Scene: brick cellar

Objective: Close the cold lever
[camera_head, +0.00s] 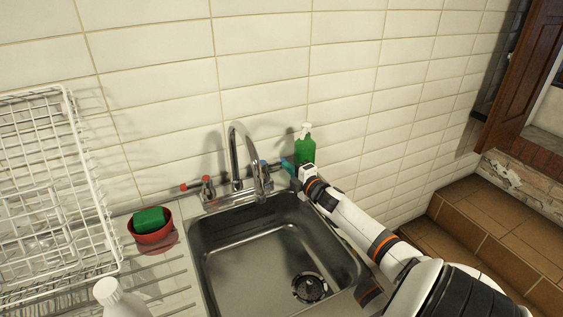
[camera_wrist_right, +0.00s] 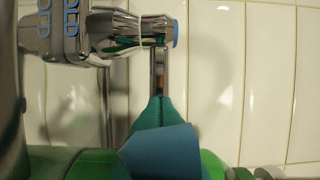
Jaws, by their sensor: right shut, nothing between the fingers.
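The cold lever (camera_head: 264,163) is at the right side of the chrome tap, marked by a blue spot. In the right wrist view the chrome cold handle (camera_wrist_right: 125,27) shows at the top, with blue "COLD" lettering and a blue end cap. My right gripper (camera_head: 288,167) is just right of the cold lever. Its teal fingers (camera_wrist_right: 163,140) are shut and empty below the handle in the wrist view; I cannot tell if they touch it. The hot lever (camera_head: 207,187), with red marks, is at the left of the tap. My left gripper is out of view.
The spout (camera_head: 235,150) rises against the tiled wall. A green bottle (camera_head: 305,149) stands right behind my right gripper. The steel sink (camera_head: 265,250) is empty. A red bowl (camera_head: 153,240) with a green sponge, a white rack (camera_head: 45,190) and a white bottle (camera_head: 118,300) are left.

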